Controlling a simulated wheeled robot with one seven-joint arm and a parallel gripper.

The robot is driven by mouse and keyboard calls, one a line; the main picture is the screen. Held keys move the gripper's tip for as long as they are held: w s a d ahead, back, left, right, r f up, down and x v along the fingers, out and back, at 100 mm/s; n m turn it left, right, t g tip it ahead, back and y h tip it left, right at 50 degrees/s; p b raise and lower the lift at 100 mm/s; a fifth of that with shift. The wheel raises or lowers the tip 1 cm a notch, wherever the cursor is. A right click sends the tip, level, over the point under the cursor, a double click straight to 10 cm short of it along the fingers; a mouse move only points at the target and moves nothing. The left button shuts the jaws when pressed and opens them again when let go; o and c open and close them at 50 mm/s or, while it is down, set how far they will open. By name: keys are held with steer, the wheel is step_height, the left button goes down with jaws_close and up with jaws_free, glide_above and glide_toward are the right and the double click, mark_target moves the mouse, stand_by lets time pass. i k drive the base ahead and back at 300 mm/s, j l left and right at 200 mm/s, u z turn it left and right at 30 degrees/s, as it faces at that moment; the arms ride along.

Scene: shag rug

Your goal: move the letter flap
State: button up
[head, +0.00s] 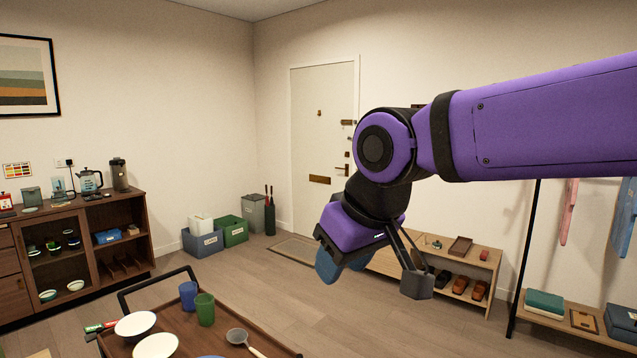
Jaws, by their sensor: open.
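The letter flap (320,180) is a small brass-coloured plate low on the pale door (322,130) at the back of the room. It looks closed, but it is too small to be sure. My gripper (385,272) hangs on the purple arm, to the right of and below the flap in the picture, well nearer to me and apart from the door. One dark finger shows clearly on its right side. The gripper is open, and I see nothing held between its fingers. A blue rounded shape (328,266) shows beneath the gripper; I cannot tell what it is.
A tray table (240,335) with bowls and cups stands in front. A shoe bench (480,255) is at the right, partly behind my gripper. Storage bins (203,243) and an umbrella stand (270,217) are left of the door. A doormat (293,250) lies before it; the middle floor is clear.

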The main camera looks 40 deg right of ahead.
mark_target(315, 178)
steer(key=i+l+z, duration=0.1)
steer(key=l+z, duration=0.15)
steer(key=i+l+z, duration=0.1)
steer(key=l+z, duration=0.15)
steer(key=l, duration=0.2)
steer(key=i+l+z, duration=0.3)
steer(key=l+z, duration=0.15)
steer(key=l, duration=0.15)
steer(key=i+l+z, duration=0.7)
steer(key=i, duration=0.2)
steer(key=i+u, duration=0.35)
steer(key=i+l+u, duration=0.15)
steer(key=i+u, duration=0.15)
steer(key=i+j+u, duration=0.15)
steer(key=i+u, duration=0.35)
steer(key=i, duration=0.2)
steer(key=i+u, duration=0.45)
steer(key=i, duration=0.2)
steer(key=i+z, duration=0.15)
steer(key=i, duration=0.8)
steer(key=i+j+z, duration=0.1)
steer(key=i, duration=1.65)
steer(key=i+l+u, duration=0.1)
steer(key=i, duration=0.8)
steer(key=i+z, duration=0.3)
steer(key=i+j+z, duration=0.25)
steer(key=i, duration=0.2)
